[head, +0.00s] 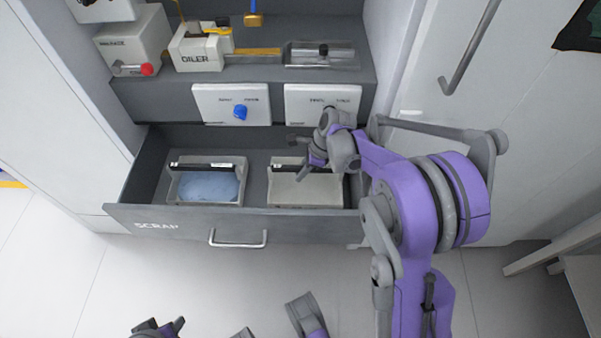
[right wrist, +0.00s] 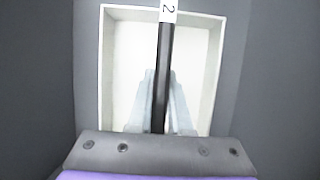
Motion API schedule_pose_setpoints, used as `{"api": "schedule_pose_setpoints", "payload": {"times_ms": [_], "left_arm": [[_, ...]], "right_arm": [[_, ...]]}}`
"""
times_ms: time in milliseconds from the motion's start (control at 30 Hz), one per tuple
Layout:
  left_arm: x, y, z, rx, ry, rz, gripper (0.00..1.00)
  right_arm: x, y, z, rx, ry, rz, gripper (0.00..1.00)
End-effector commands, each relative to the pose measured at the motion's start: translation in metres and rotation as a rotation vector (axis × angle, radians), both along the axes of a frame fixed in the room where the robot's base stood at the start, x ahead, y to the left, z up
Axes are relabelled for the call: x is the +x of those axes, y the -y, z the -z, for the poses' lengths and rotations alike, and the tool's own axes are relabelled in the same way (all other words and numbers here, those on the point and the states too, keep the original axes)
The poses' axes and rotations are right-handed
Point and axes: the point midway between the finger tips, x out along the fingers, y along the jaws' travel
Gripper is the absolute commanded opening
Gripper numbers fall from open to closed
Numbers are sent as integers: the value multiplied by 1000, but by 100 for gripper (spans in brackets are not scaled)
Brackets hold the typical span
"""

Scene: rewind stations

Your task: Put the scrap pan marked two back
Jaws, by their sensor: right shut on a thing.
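The scrap pan marked two (head: 285,197) is a pale, shallow, empty-looking tray in the right part of the open SCRAP drawer (head: 185,223). A black bar handle runs across it, with a white "2" tag at one end in the right wrist view (right wrist: 168,11). My right gripper (head: 312,168) is over the pan inside the drawer. Its fingers are shut on the black bar (right wrist: 163,55). The pan looks level and sits within the drawer; I cannot tell whether it touches the floor of it. My left gripper cannot be made out clearly among my parts at the bottom edge.
A second pan (head: 176,190) with bluish contents sits at the left in the drawer. Above are two white panels, one with a blue knob (head: 240,112), and a bench with the OILER box (head: 198,50). A tall door with a handle (head: 470,48) stands at right.

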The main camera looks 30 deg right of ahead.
Motion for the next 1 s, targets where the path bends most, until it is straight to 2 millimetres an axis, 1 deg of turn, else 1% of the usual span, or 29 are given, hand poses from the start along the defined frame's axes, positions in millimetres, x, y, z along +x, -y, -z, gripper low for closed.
{"api": "schedule_pose_setpoints", "payload": {"times_ms": [233, 267, 400, 667, 767, 867, 1000], "left_arm": [[0, 0, 0, 0, 0, 0, 50], [0, 0, 0, 0, 0, 0, 50], [0, 0, 0, 0, 0, 0, 50], [0, 0, 0, 0, 0, 0, 50], [0, 0, 3, 0, -1, 0, 50], [-1, 0, -3, 0, 1, 0, 50], [-2, 0, -17, 0, 5, 0, 50]], "right_arm": [[-1, 0, 1, -2, -1, 0, 0], [-1, 0, 1, -2, -1, 0, 21], [-1, 0, 1, -2, -1, 0, 46], [-1, 0, 1, -2, -1, 0, 47], [-1, 0, 5, -2, -1, 0, 47], [-4, 4, -9, -2, -1, 1, 47], [-10, 12, -37, -2, 0, 3, 47]]}}
